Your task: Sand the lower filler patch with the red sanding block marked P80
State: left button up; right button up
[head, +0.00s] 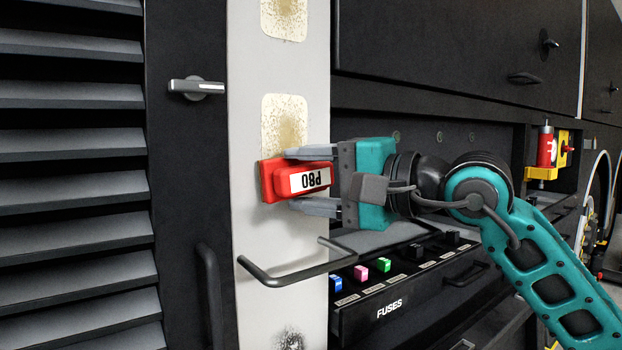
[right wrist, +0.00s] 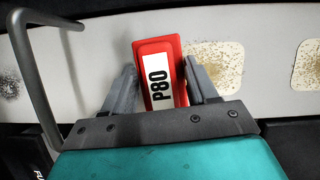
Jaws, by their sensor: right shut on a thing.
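The red sanding block (head: 267,181) with a white P80 label is held against or just in front of the pale panel (head: 255,110). My right gripper (head: 310,179) comes from the right and is shut on the block, with a finger on each side; it also shows in the right wrist view (right wrist: 163,85). The lower filler patch (head: 284,123), cream with brown speckles, is directly above the block. The block overlaps or borders its bottom edge. The upper filler patch (head: 284,17) is higher on the panel. My left gripper is not in view.
A dark bar handle (head: 290,268) juts out below the block. An open fuse drawer (head: 390,308) lies below my right gripper. Dark louvres (head: 70,180) and a lever handle (head: 196,87) are at left. A red item in a yellow holder (head: 546,150) is at right.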

jog(key=shift+w+a, duration=0.25)
jog(key=shift+w, duration=0.15)
jog(key=shift+r, duration=0.1)
jog(key=shift+s+r+p, duration=0.1)
jog(key=shift+r+p, duration=0.95)
jog(key=shift+r, duration=0.8)
jog(key=shift+r+p, duration=2.15)
jog(key=shift+r, duration=1.55)
jog(key=shift+f+b, duration=0.1)
jog(key=shift+b, duration=0.25)
jog(key=shift+f+b, duration=1.9)
jog(key=shift+f, duration=0.35)
notch_tip(320, 180, down, 7)
jog(key=b, duration=0.6)
jog(key=shift+r, duration=0.15)
jog(key=shift+a+r, duration=0.1)
